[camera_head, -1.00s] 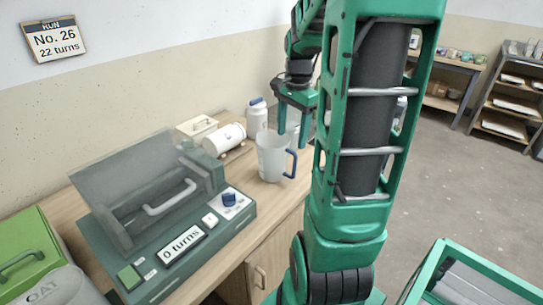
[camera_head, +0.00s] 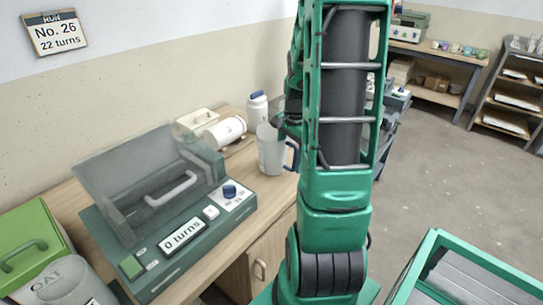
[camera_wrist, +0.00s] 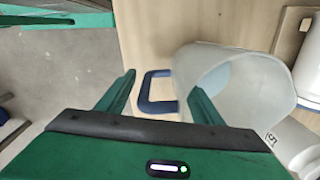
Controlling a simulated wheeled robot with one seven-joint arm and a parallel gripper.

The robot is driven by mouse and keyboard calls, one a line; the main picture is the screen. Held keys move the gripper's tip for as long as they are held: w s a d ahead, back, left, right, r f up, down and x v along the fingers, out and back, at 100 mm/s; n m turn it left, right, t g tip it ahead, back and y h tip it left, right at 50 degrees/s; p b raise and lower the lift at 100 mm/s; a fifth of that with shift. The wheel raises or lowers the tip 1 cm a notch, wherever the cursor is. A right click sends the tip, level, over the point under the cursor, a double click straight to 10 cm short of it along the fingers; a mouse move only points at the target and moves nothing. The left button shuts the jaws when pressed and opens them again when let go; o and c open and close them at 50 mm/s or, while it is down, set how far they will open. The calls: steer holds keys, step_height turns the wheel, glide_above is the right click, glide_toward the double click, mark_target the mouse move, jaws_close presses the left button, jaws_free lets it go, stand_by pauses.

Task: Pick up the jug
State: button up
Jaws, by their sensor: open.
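The jug (camera_head: 270,158) is a pale translucent vessel with a dark blue handle on its right side. It stands on the wooden bench near the front edge. In the wrist view the jug (camera_wrist: 215,66) lies at the right with its open mouth towards the camera. Its blue handle (camera_wrist: 147,90) shows between my two green fingers. My gripper (camera_wrist: 163,83) is open, and I cannot tell whether the fingers touch the handle. In the head view my gripper (camera_head: 284,122) is at the jug's upper right, partly hidden by my arm.
A white bottle with a blue cap (camera_head: 257,108) stands behind the jug, and a white jar (camera_head: 223,132) lies on its side to the left. A green box (camera_head: 30,245) stands far left.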

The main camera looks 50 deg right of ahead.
steer(key=shift+f, duration=1.35)
steer(key=shift+c, duration=0.6)
jaws_close()
